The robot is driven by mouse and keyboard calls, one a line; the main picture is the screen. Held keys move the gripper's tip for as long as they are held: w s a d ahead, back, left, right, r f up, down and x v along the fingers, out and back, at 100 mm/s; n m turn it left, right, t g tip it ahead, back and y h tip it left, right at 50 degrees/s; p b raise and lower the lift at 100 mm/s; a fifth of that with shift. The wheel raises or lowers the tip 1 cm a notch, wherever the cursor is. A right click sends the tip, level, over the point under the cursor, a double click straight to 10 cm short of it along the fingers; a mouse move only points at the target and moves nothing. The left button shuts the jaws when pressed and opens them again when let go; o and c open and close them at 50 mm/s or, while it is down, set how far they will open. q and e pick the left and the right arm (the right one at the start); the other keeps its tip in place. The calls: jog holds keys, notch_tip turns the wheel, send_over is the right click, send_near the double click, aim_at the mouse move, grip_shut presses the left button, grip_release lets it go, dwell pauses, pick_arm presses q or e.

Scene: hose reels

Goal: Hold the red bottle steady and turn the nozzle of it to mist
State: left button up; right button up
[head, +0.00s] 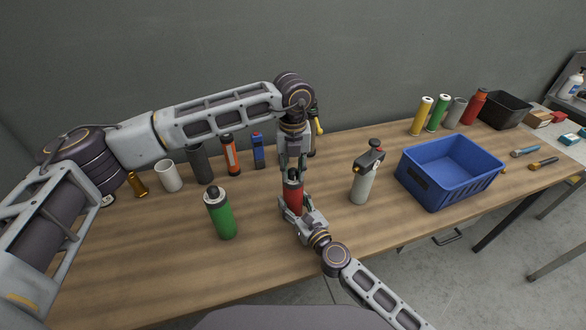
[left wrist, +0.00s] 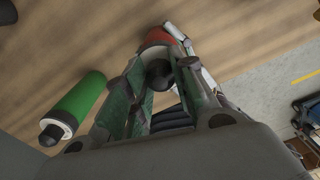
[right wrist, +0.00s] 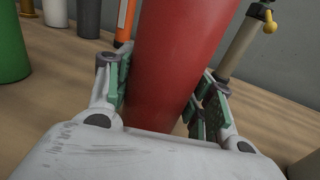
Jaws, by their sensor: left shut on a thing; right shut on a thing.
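The red bottle (head: 292,199) stands roughly upright near the table's middle, between my two grippers. My right gripper (head: 298,217) is shut around its body from the front. In the right wrist view the red body (right wrist: 182,50) fills the space between the fingers (right wrist: 165,105). My left gripper (head: 293,170) comes down from above and is shut on the dark nozzle at the bottle's top. In the left wrist view the dark nozzle (left wrist: 158,72) sits between its fingers, with the red body (left wrist: 158,37) beyond. The nozzle's setting cannot be read.
A green bottle (head: 220,214) stands to the left, and a grey spray bottle (head: 364,178) to the right. A blue crate (head: 440,188) lies further right. A white cup (head: 168,176), orange tube (head: 231,155) and blue item (head: 258,151) stand behind on the left. The front middle-right table is clear.

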aim_at(293, 170)
pick_arm(q)
jog(key=o, duration=1.1)
jog(key=shift+c, duration=0.2)
notch_tip(293, 170, up, 12)
dwell(0.3)
pick_arm(e)
jog(key=o, duration=1.3)
jog(key=shift+c, duration=0.2)
jog(key=shift+s, duration=0.15)
